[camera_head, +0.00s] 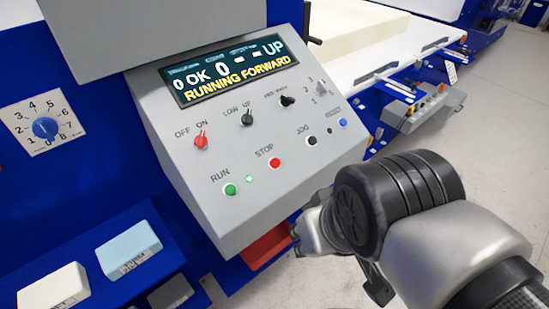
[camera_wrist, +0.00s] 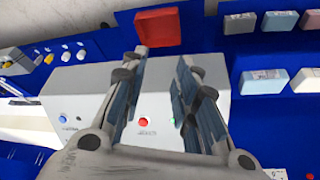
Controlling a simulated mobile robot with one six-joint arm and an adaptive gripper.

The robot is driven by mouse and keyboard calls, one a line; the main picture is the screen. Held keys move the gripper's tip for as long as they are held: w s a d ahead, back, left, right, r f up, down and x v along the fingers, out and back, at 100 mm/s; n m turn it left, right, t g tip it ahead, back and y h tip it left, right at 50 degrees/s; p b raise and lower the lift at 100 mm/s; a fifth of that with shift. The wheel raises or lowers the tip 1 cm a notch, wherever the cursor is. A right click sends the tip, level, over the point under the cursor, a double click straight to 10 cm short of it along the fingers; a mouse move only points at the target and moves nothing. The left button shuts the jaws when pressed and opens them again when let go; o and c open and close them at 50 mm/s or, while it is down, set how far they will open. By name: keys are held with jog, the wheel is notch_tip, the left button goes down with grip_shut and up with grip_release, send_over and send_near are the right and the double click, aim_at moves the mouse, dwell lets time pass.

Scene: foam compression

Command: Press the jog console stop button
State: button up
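The grey jog console (camera_head: 240,190) stands at the centre of the head view. Its red stop button (camera_head: 275,162), labelled STOP, sits on the lower row of the sloped face, right of the green RUN button (camera_head: 230,189). The display (camera_head: 228,72) reads RUNNING FORWARD. My gripper (camera_head: 302,236) is low and right of the console's front edge, partly hidden by my wrist. In the wrist view my gripper (camera_wrist: 164,60) is open and empty, its fingers apart. The red stop button (camera_wrist: 143,121) shows between the fingers there, with a gap to both.
A red bin (camera_head: 267,246) sits under the console, and also shows in the wrist view (camera_wrist: 157,27). Blue shelving with foam samples (camera_head: 128,249) is at the lower left. A conveyor with a foam block (camera_head: 350,33) is behind. Open floor (camera_head: 510,120) lies right.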

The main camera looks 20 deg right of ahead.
grip_shut()
dwell(1.3)
